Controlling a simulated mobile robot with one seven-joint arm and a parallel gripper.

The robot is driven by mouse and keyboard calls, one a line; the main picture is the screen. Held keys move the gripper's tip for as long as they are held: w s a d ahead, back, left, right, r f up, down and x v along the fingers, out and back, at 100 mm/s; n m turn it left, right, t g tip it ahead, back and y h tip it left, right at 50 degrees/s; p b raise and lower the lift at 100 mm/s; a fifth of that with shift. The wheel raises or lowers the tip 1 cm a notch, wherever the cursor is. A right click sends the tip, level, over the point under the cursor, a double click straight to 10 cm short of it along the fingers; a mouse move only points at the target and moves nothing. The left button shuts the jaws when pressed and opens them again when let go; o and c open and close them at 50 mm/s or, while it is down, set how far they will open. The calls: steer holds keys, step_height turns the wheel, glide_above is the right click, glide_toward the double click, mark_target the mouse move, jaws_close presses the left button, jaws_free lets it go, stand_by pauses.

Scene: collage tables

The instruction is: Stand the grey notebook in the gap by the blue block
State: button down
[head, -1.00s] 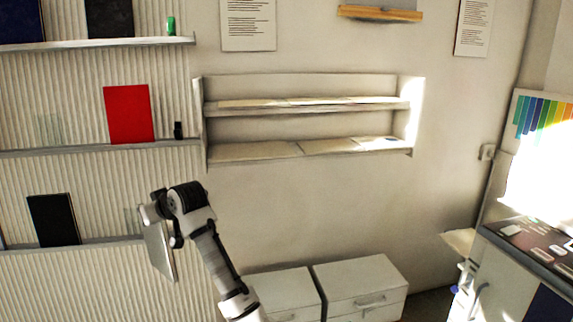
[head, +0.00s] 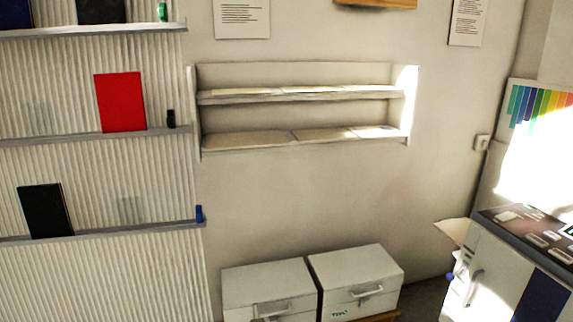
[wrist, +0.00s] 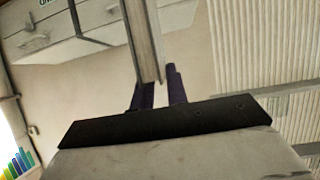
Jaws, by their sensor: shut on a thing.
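The grey notebook (wrist: 143,40) shows edge-on in the wrist view, between the dark fingers of my gripper (wrist: 160,84). My gripper is shut on it. In the head view neither my gripper nor the notebook shows. The small blue block (head: 199,214) stands at the right end of the lowest ledge (head: 110,231) on the ribbed wall. A faint see-through panel (head: 131,210) is just left of the block, in the gap between it and a black notebook (head: 45,211).
A red notebook (head: 120,102) and a small black block (head: 171,119) stand on the middle ledge. A green block (head: 162,12) is on the top ledge. White boxes (head: 355,275) sit low at the right, below an open wall shelf (head: 300,97).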

steer(key=s+d+f+m+h, duration=0.2)
steer(key=s+d+f, duration=0.6)
steer(key=s+f, duration=0.2)
steer(key=shift+s+f+b, duration=0.2)
steer(key=shift+s+b, duration=0.15)
steer(key=shift+s, duration=0.15)
steer(key=shift+d, duration=0.1)
